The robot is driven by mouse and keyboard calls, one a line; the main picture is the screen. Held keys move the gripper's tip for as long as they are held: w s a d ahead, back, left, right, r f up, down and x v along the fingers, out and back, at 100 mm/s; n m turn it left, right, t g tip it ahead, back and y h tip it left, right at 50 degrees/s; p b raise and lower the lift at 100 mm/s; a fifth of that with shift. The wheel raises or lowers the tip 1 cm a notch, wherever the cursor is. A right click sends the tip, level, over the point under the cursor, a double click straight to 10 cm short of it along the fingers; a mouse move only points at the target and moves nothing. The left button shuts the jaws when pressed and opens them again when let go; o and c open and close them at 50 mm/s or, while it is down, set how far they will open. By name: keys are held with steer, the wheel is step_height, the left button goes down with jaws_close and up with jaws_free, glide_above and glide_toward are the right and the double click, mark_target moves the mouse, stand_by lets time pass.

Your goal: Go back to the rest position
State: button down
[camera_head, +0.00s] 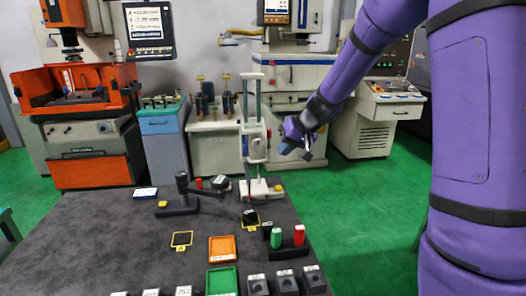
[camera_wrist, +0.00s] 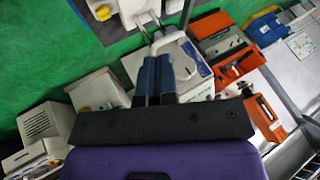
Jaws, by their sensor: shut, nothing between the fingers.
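My gripper (camera_head: 290,148) is raised in the air at the right side of the dark table (camera_head: 110,235), to the right of the white column of a measuring stand (camera_head: 253,145). In the head view it appears small and its fingers are hard to make out. In the wrist view my gripper (camera_wrist: 154,75) shows its two dark blue fingers side by side, shut, with nothing held between them. My purple arm reaches down to it from the upper right.
The table holds an orange tray (camera_head: 222,249), a green tray (camera_head: 221,281), a green cylinder (camera_head: 276,238), a red cylinder (camera_head: 299,235) and several dark blocks. An orange machine (camera_head: 85,125) and grey cabinets stand behind. Green floor (camera_head: 350,210) is clear to the right.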

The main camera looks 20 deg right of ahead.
steer(key=s+a+r+n, duration=0.1)
steer(key=s+a+r, duration=0.2)
steer(key=s+r, duration=0.45)
steer(key=s+r+h, duration=0.2)
steer(key=s, duration=1.1)
steer(key=s+d+r+h, duration=0.1)
steer(key=s+r+h, duration=0.1)
steer(key=s, duration=1.2)
steer(key=shift+r+h, duration=0.4)
steer(key=shift+r, duration=0.2)
